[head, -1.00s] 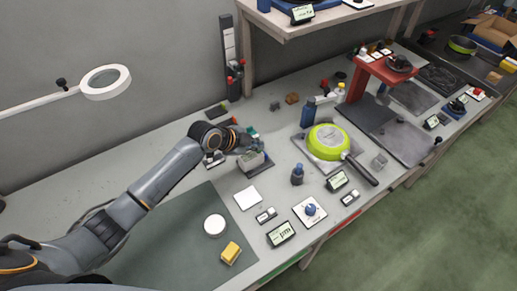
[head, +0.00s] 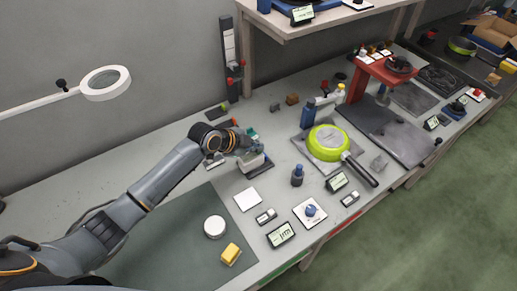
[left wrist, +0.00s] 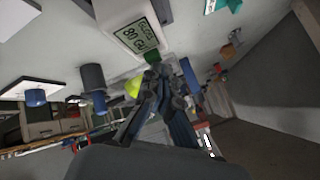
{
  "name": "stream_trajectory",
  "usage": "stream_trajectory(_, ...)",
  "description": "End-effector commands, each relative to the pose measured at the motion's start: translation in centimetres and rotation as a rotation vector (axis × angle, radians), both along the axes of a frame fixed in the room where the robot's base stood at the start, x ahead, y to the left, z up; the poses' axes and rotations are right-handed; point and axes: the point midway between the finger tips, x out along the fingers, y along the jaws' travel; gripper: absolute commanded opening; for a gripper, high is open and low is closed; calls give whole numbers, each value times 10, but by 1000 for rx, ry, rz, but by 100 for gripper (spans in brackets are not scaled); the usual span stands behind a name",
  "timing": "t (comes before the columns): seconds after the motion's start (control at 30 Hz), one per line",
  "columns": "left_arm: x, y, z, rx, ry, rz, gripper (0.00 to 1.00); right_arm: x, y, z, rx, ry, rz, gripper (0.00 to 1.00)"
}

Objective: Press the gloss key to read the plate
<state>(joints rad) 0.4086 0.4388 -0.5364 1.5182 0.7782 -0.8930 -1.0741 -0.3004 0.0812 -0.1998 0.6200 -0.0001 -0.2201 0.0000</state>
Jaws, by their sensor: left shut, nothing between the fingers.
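The gloss meter (head: 251,163) is a pale box on a dark flat plate (head: 262,169) near the middle of the bench. In the left wrist view its screen (left wrist: 137,37) appears to read GLOSS 80 GU, and its green key (left wrist: 152,58) shows beside the screen. My left gripper (left wrist: 158,72) is shut and empty, with its tips right at the green key. I cannot tell whether they touch or press it. In the head view the left gripper (head: 254,149) covers part of the meter's top. My right gripper is not in view.
A green pan (head: 329,143) lies on a grey plate to the right. A yellow block (head: 231,253) and a white disc (head: 214,227) lie on the dark mat (head: 165,240).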

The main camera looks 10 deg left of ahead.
Motion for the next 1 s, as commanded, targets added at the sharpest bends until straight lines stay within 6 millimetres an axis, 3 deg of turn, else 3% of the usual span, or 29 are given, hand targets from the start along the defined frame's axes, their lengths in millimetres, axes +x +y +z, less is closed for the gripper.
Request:
stream_trajectory(0.2,0,0,15,1,0,1,0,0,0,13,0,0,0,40)
stream_trajectory(0.63,0,0,18,0,-1,1,0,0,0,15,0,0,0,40)
stream_trajectory(1.0,0,0,54,0,-1,0,0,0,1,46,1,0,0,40)
